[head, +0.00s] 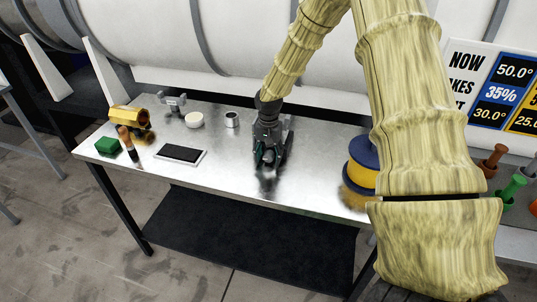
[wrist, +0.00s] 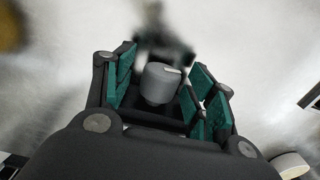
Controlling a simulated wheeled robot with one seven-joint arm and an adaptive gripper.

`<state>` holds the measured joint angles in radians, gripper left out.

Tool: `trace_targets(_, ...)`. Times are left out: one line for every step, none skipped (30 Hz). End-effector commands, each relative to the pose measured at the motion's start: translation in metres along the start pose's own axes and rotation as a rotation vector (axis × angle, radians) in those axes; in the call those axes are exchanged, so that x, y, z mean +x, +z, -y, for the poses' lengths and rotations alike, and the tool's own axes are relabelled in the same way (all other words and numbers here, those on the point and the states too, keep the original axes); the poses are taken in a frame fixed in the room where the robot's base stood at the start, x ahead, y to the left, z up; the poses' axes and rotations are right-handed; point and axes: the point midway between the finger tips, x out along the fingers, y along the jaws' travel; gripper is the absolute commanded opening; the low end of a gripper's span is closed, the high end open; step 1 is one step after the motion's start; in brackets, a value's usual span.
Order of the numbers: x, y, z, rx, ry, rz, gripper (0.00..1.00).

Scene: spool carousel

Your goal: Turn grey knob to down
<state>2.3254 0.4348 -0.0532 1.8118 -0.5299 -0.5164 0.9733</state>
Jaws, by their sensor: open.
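The grey knob (wrist: 160,84) is a short round cylinder with a pale mark on its top face, near the upper right edge in the wrist view. It sits between the green-padded fingers of my open gripper (wrist: 160,95), with a visible gap to the right-hand pads; contact on the left is hard to tell. In the head view my gripper (head: 267,155) points down at the middle of the metal table (head: 310,180). The knob is hidden there by my gripper.
A blue and yellow spool (head: 362,165) stands to the right of my gripper. To the left are a small metal cup (head: 232,119), a white round piece (head: 194,120), a dark-screened tablet (head: 181,154), a green block (head: 108,146) and a yellow part (head: 128,117). The table front is clear.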

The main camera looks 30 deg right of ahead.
Motion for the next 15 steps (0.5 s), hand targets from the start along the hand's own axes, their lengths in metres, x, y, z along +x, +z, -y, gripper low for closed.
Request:
trace_targets(0.0008,0.0001,0.0000,0.000,0.000,0.000,0.56)
trace_targets(0.0012,0.0001,0.0000,0.000,0.000,0.000,0.56)
trace_targets(0.0015,0.0001,0.0000,0.000,0.000,0.000,0.56)
trace_targets(0.0016,0.0001,0.0000,0.000,0.000,0.000,0.56)
trace_targets(0.0016,0.0001,0.0001,0.000,0.000,0.000,0.56)
trace_targets(0.0016,0.0001,0.0001,0.000,0.000,0.000,0.56)
trace_targets(0.0015,0.0001,0.0001,0.000,0.000,0.000,0.56)
trace_targets(0.0015,0.0001,0.0001,0.000,0.000,0.000,0.56)
trace_targets(0.0015,0.0000,0.0000,0.000,0.000,0.000,0.54)
trace_targets(0.0015,0.0000,0.0000,0.000,0.000,0.000,0.49)
trace_targets(0.0014,0.0000,-0.0001,0.000,0.000,0.000,0.43)
trace_targets(0.0014,0.0000,-0.0001,0.000,0.000,0.000,0.36)
trace_targets(0.0014,0.0000,-0.0002,0.000,0.000,0.000,0.30)
trace_targets(0.0014,0.0000,-0.0002,0.000,0.000,0.000,0.25)
trace_targets(0.0013,-0.0001,-0.0003,0.000,0.000,0.000,0.18)
